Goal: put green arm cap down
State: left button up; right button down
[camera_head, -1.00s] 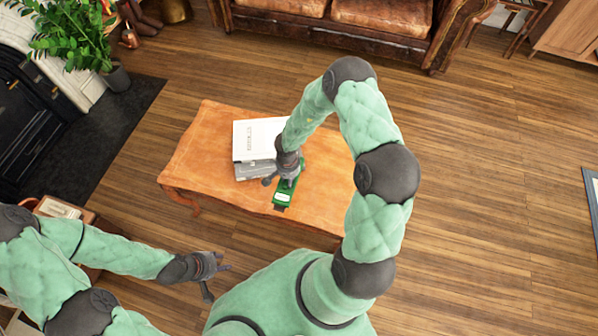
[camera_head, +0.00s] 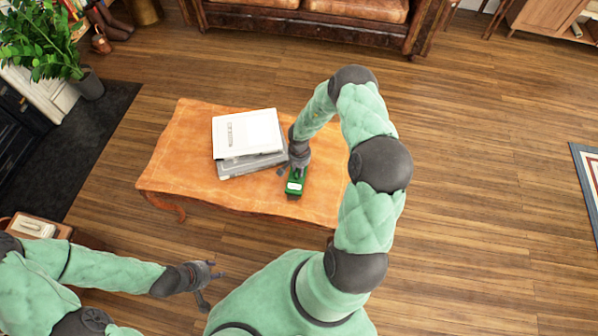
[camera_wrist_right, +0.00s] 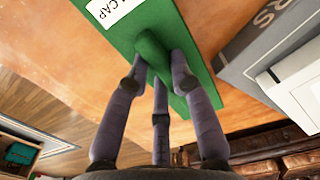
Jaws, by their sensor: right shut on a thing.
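The green arm cap (camera_head: 295,186) is a long green piece with a white label, over the front right part of the orange wooden table (camera_head: 175,165). In the right wrist view the green arm cap (camera_wrist_right: 205,75) shows a raised green knob and a label ending in "CAP". My right gripper (camera_wrist_right: 160,68) has its fingers closed around that knob. In the head view my right gripper (camera_head: 299,168) is just behind the label. I cannot tell whether the cap touches the tabletop. My left gripper (camera_head: 210,283) is open and empty, left of my body and away from the table.
A white box (camera_head: 248,133) lies on a grey box (camera_head: 250,164) just left of the cap. The table is bare at its left and right ends. A leather sofa (camera_head: 320,28) stands behind. A potted plant (camera_head: 42,45) stands at the far left.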

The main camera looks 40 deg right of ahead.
jog(key=shift+f, duration=0.7)
jog(key=c, duration=1.1)
grip_release()
jog(key=shift+f, duration=0.1)
jog(key=shift+r, duration=0.2)
notch_tip(320, 180, up, 12)
jog(key=p, duration=0.6)
